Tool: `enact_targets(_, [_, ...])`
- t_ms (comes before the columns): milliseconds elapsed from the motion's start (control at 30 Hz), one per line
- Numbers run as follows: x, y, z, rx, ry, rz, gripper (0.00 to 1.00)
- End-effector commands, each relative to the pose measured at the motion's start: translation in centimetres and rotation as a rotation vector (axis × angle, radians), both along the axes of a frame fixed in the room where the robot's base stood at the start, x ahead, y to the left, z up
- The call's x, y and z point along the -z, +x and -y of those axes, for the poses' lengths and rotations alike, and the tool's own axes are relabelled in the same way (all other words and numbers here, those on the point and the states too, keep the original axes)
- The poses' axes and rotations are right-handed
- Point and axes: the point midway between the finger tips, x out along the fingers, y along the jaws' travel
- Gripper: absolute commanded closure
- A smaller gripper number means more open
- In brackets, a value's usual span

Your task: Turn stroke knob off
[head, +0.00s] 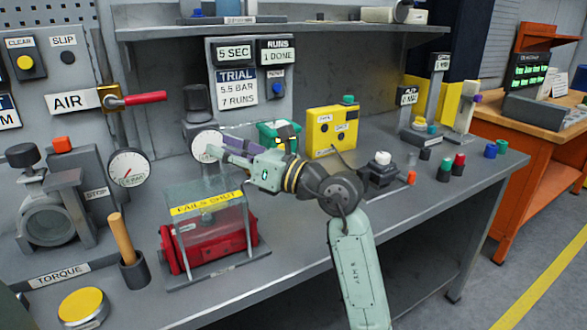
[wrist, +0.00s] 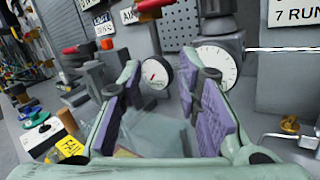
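No label reading STROKE is legible, so I cannot tell for sure which knob is the stroke knob. A dark knob (head: 197,97) tops a regulator with a white dial gauge (head: 206,146); the knob (wrist: 217,28) and gauge (wrist: 215,62) also show in the wrist view. My gripper (head: 222,148) is by this gauge, above the clear cover. In the wrist view my gripper (wrist: 162,82) is open, its purple-padded fingers apart with nothing held. The right finger overlaps the gauge in the picture; I cannot tell whether they touch.
A clear cover marked FAILS SHUT (head: 206,205) stands over a red actuator (head: 185,248). A red AIR lever (head: 145,98) and second gauge (head: 129,167) are at left. A yellow box (head: 332,131) and several small knobs stand at right. The bench's front right is fairly clear.

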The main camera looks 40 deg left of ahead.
Motion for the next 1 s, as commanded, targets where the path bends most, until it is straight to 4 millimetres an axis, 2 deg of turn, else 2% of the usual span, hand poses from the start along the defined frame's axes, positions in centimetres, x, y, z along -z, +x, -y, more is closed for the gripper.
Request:
enact_targets(33, [2.4,4.8,0.4,0.127,-0.11,0.053,0.69])
enact_targets(100, [5.7,10.2,1.7,0.27,-0.253,0.105,0.69])
enact_targets(200, [9.0,15.7,4.1,0.417,-0.408,0.145,0.69])
enact_targets(300, [11.0,18.8,6.1,0.504,-0.505,0.158,0.69])
enact_targets(400, [11.9,20.3,6.8,0.541,-0.548,0.162,0.69])
enact_targets(467, [12.2,20.6,6.5,0.547,-0.556,0.163,0.69])
enact_targets(800, [14.3,22.6,1.2,0.544,-0.555,0.162,0.69])
enact_targets(1000, [15.4,23.7,-1.2,0.545,-0.552,0.162,0.69])
